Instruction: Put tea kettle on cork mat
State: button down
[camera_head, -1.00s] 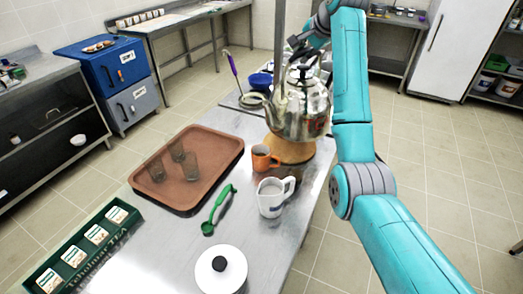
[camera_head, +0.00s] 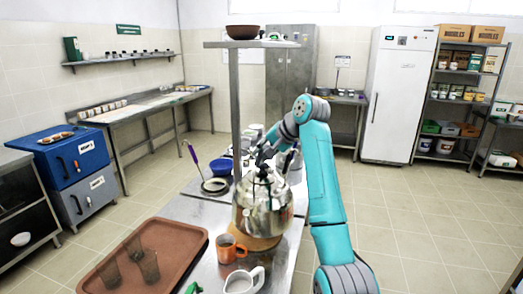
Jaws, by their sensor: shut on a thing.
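The fingertips are small and partly hidden by the handle.
An orange mug (camera_head: 231,248) stands close in front of the mat. A white jug (camera_head: 243,281) is nearer. A brown tray (camera_head: 190,250) with several glasses is at the left. A steel post (camera_head: 236,110) rises behind the kettle. A blue bowl (camera_head: 221,167) is farther back.

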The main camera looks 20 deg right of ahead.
aim_at(265, 167)
jog(key=shift+f, duration=2.65)
jog(key=c, duration=1)
grip_release()
jog(key=shift+f, duration=0.2)
jog(key=shift+r, duration=0.1)
jog(key=v, duration=1.2)
